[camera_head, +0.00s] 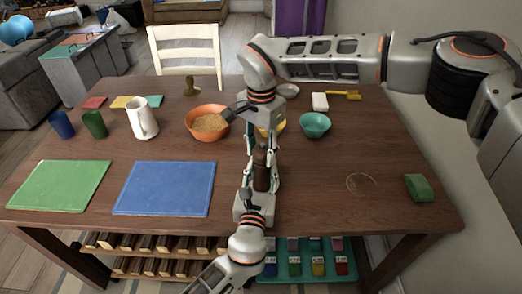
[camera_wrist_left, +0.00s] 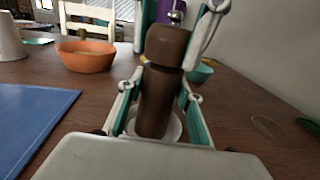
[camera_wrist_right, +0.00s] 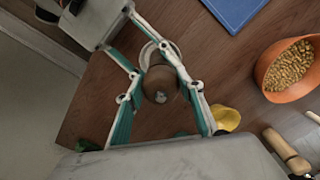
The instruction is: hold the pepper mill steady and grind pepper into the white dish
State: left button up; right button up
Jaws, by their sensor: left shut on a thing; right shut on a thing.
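The brown pepper mill (camera_head: 261,172) stands upright over the table, between my two grippers. My left gripper (camera_head: 261,182) comes from the front edge and is shut on the mill's lower body. My right gripper (camera_head: 263,150) comes down from above and is shut on the mill's rounded top, which shows in the right wrist view (camera_wrist_right: 160,84). The white dish (camera_wrist_left: 175,129) shows as a pale rim around the mill's foot in the left wrist view. Its inside is mostly hidden by the mill, and I cannot tell whether the mill touches it.
A white jug (camera_head: 142,117) and blue mat (camera_head: 165,188) lie left. A green block (camera_head: 418,187) sits right; table between is mostly clear.

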jog(key=m, duration=0.4)
jog(key=shift+w+a+m, duration=0.1)
jog(key=shift+m, duration=0.2)
jog(key=m, duration=0.4)
jog(key=shift+w, duration=0.1)
jog(key=m, duration=0.4)
jog(key=shift+w, duration=0.1)
jog(key=m, duration=0.4)
jog(key=shift+w+m, duration=0.15)
jog(key=shift+m, duration=0.15)
jog(key=m, duration=0.3)
jog(key=shift+m, duration=0.3)
jog(key=m, duration=0.4)
jog(key=shift+w+d+m, duration=0.15)
jog(key=shift+d+m, duration=0.1)
jog(key=shift+m, duration=0.05)
jog(key=m, duration=0.4)
jog(key=shift+d, duration=0.1)
jog(key=shift+d+m, duration=0.1)
jog(key=shift+m, duration=1.8)
